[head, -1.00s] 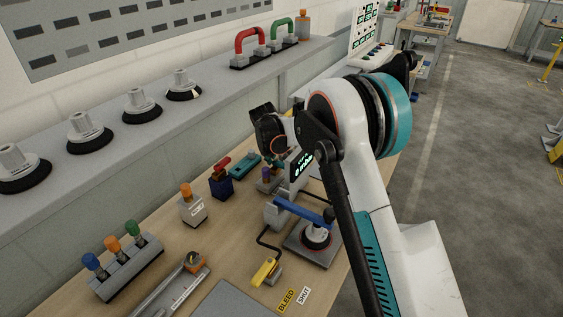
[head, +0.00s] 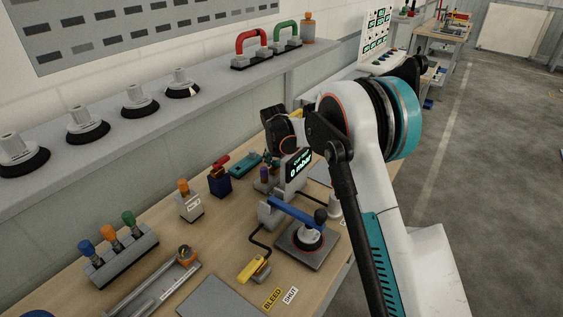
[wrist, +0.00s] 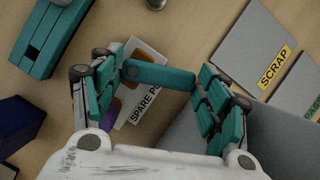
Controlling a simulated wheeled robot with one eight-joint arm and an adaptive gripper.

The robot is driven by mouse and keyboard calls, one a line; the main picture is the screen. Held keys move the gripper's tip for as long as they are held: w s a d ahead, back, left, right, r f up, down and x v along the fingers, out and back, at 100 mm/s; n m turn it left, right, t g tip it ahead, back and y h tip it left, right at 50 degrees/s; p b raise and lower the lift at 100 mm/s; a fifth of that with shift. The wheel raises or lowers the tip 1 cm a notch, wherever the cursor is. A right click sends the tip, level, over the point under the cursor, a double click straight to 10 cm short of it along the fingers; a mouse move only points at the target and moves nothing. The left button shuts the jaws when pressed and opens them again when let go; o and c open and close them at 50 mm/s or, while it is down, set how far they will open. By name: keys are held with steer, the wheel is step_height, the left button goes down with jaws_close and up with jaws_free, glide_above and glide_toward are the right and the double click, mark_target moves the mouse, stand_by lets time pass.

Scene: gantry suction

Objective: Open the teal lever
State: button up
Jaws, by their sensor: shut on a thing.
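The teal lever (wrist: 160,76) is a short flat bar with a dark round pivot at its left end in the wrist view. It lies crosswise between the two teal fingers of my gripper (wrist: 158,84), which is shut on it. The right finger pads meet the lever's right end; the left pads are by the pivot end. In the head view my gripper (head: 271,160) is low over the bench behind the display box, and the lever cannot be told apart from the fingers there.
A white "SPARE PO…" label (wrist: 145,100) lies below the lever. A teal block (wrist: 42,40) and a dark blue block (wrist: 18,125) stand to the left. The display box (head: 297,167) and a blue-levered suction cup stand (head: 308,243) are close to my arm. Grey plates lie right.

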steer(key=o, duration=1.3)
steer(key=shift+c, duration=0.2)
